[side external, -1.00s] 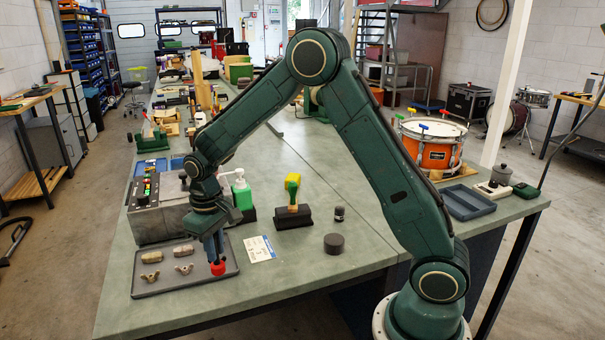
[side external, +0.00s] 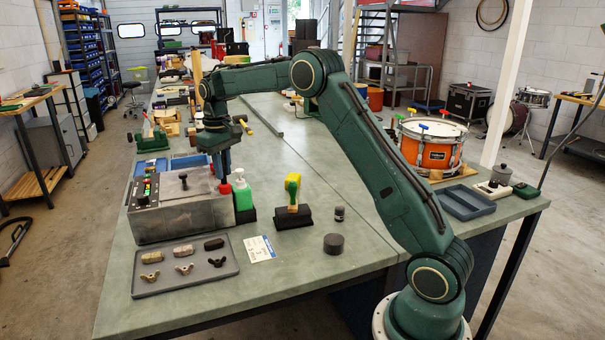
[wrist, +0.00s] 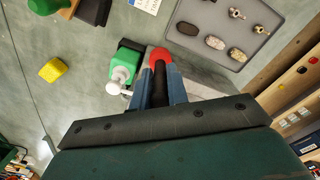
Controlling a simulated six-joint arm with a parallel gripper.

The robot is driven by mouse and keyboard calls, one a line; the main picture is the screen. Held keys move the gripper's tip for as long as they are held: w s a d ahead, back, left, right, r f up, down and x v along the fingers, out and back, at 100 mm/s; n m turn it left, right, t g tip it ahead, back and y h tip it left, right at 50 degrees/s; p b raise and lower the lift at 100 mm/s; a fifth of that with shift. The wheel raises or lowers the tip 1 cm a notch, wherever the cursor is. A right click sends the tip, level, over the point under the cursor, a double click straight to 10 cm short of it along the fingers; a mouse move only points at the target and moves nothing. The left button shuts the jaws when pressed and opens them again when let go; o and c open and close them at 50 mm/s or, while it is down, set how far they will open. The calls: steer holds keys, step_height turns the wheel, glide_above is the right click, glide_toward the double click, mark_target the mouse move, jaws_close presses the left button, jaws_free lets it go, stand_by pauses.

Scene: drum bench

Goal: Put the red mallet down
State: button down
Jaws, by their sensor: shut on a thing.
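The red mallet (side external: 225,188) hangs from my gripper (side external: 222,166), its red head lowest, in the side view. My gripper is shut on its dark handle. In the wrist view the red head (wrist: 160,56) shows beyond my fingertips (wrist: 160,78), with the dark handle between the fingers.
The grey box (side external: 182,217) has buttons and a knob on top. In front lies a grey tray (side external: 200,286) with several small parts. A printed card (side external: 261,248), a dark block (side external: 293,219) with a yellow-green piece and a dark puck (side external: 334,243) stand to the right. The front right bench is clear.

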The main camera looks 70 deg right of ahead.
steer(key=d+r+m, duration=0.1)
steer(key=d+r, duration=0.6)
steer(key=d, duration=0.3)
steer(key=w+d+f, duration=0.2)
steer(key=f, duration=0.4)
steer(key=w+d+f+n, duration=0.1)
steer(key=w+d+f, duration=0.1)
steer(key=f, duration=0.5)
steer(key=shift+w+d+f, duration=0.2)
steer(key=shift+w+f, duration=0.05)
steer(key=shift+w, duration=0.45)
steer(key=shift+f, duration=2.2)
steer(key=shift+f, duration=1.8)
steer(key=shift+f, duration=0.1)
